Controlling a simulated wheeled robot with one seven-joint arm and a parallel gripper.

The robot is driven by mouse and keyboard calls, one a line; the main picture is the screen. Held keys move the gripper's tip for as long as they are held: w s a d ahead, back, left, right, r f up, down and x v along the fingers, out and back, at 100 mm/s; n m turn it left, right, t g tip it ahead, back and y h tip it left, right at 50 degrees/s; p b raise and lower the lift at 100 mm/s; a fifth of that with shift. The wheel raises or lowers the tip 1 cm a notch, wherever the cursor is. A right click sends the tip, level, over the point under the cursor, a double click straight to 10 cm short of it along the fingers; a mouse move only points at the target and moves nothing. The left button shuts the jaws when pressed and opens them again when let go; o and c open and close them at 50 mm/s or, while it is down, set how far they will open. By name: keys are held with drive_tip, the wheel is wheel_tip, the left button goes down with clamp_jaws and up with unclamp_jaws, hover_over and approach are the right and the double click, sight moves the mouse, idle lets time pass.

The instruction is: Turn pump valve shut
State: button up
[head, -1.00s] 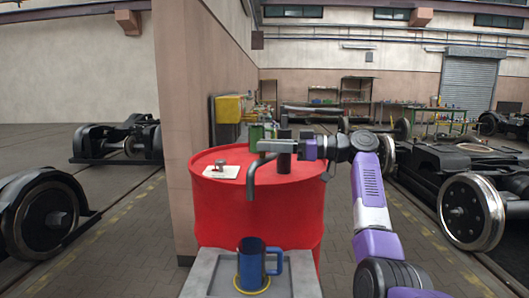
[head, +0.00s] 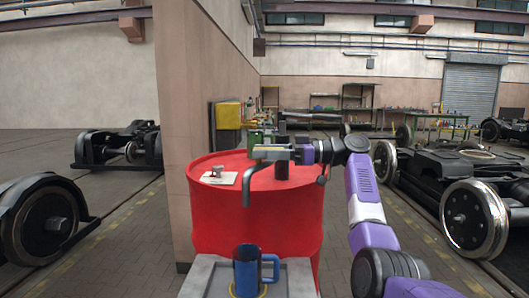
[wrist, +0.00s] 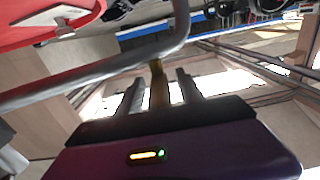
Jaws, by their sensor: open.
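A red drum (head: 258,222) carries a dark pump post (head: 283,171) with a grey spout pipe (head: 247,190) that bends down at its left end. The pipe also crosses the wrist view (wrist: 85,80). A blue mug (head: 246,268) stands below the spout. My gripper (head: 262,152) reaches in from the right at the top of the pump, with its fingers pointing left. In the wrist view its two fingers (wrist: 158,95) are apart, with a narrow brass-coloured piece (wrist: 157,82), possibly the valve lever, between them. I cannot tell whether they touch it.
The mug is on a grey stand (head: 200,275) in front of the drum. A white card with a small knob (head: 217,176) lies on the drum top. A wall corner (head: 180,130) is close at left. Wheelsets (head: 474,215) stand at right, with open floor between.

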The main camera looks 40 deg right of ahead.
drive_tip(key=shift+r, duration=0.1)
drive_tip(key=v, duration=0.7)
drive_tip(key=shift+s+d+b, duration=0.3)
idle(0.5)
